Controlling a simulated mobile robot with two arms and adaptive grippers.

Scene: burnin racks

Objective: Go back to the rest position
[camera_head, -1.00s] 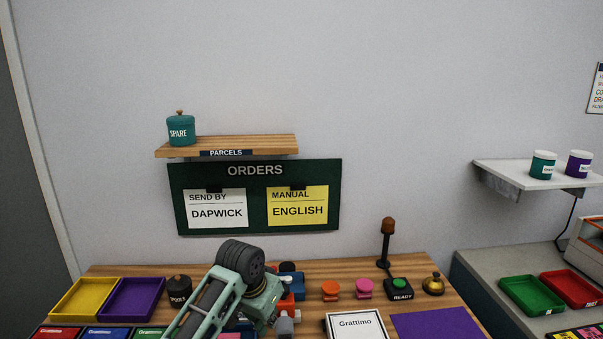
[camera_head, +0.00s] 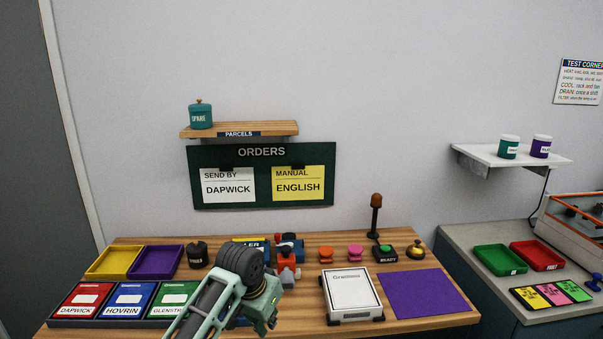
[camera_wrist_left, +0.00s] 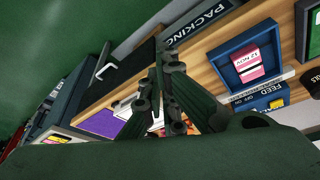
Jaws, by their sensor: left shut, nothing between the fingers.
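My left arm comes in at the bottom middle of the head view, its wrist above the front of the wooden table. The left gripper's fingers are hidden behind the wrist there. My right gripper is not in any view.
The wooden table (camera_head: 300,310) carries a white box (camera_head: 352,292), a purple mat (camera_head: 425,295), a yellow tray (camera_head: 113,262) and a row of coloured packets. An orders board (camera_head: 262,190) hangs on the wall. A grey counter (camera_head: 490,240) stands at right.

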